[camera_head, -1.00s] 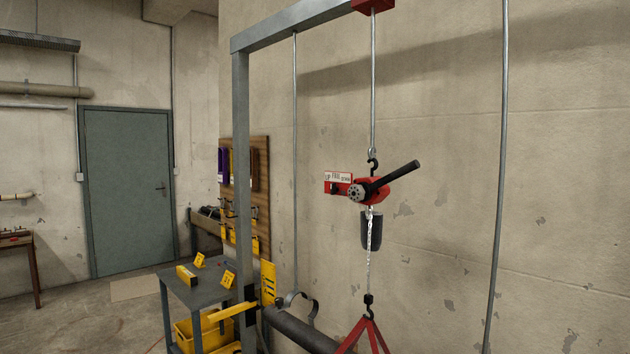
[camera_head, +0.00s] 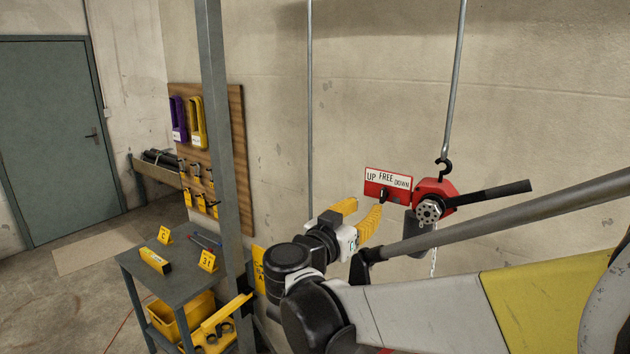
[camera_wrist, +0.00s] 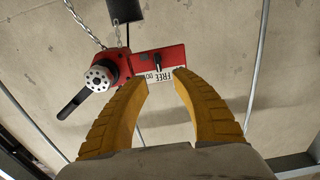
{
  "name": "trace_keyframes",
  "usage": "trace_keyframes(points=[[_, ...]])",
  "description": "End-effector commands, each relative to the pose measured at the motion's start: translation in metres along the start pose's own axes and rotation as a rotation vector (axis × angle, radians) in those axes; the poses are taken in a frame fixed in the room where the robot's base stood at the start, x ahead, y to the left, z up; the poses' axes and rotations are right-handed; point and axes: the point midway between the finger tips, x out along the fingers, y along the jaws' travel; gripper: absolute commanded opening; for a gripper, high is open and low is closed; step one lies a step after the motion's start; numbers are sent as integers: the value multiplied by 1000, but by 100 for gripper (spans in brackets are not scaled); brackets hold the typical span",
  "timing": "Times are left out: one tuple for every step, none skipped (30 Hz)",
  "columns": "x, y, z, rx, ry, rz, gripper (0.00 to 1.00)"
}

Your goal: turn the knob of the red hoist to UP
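The red hoist (camera_head: 428,205) hangs from a hook on a rod in front of the wall. Its red plate bears a white label (camera_head: 387,178) reading UP, FREE, DOWN from left to right. The small black knob (camera_head: 383,195) sits on the plate below FREE and looks roughly upright. The knob also shows in the wrist view (camera_wrist: 158,62), where the label is partly hidden by a finger. My gripper (camera_head: 362,208) has two yellow fingers, spread apart with nothing between them. It is just left of and below the knob, and appears apart from it.
The hoist's black lever (camera_head: 490,196) sticks out to the right. A dark weight (camera_head: 420,235) and a chain hang below. A grey post (camera_head: 223,150) stands left of my arm. A grey table (camera_head: 185,270) with yellow signs is at the lower left.

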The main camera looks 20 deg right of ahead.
Motion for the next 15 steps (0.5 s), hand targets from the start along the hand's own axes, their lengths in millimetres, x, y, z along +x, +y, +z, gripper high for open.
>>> trace_keyframes(points=[[8,1,1,0,-1,3,32],[14,2,1,-1,-1,4,32],[21,2,1,-1,-1,5,32],[28,2,1,-1,-1,4,32],[34,2,1,-1,-2,5,32],[42,2,1,-1,-2,4,32],[49,2,1,-1,-2,5,32],[55,1,1,-2,-2,4,32],[62,2,1,-2,-2,4,32],[68,2,1,-2,-2,4,32],[73,2,1,-2,-2,3,32],[79,1,1,-2,-2,3,32],[83,1,1,-2,-2,2,32],[86,1,1,-2,-3,2,32],[90,1,1,-2,-3,2,32]])
